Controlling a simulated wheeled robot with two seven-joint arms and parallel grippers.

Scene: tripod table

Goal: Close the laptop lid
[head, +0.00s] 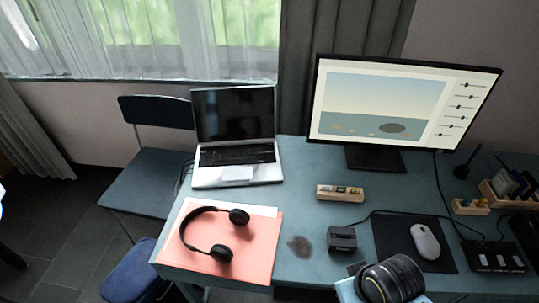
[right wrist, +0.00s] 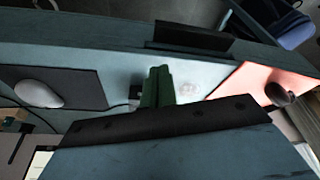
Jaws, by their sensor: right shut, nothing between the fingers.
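The silver laptop (head: 236,178) stands open at the far left part of the desk. Its lid (head: 234,114) is raised, roughly upright, with a dark screen facing me, and the keyboard is bare. The laptop cannot be made out in the right wrist view. My right gripper (right wrist: 158,88) shows in that view with its green fingers together and nothing between them. It is over the desk between the mouse and the coral folder, apart from the laptop. My left gripper is in neither view.
Black headphones (head: 213,236) lie on a coral folder (head: 255,253) in front of the laptop. A monitor (head: 398,106) stands to its right. A wooden block (head: 340,193), black box (head: 342,238) and mouse (head: 425,241) are further right. A chair (head: 150,179) stands left of the desk.

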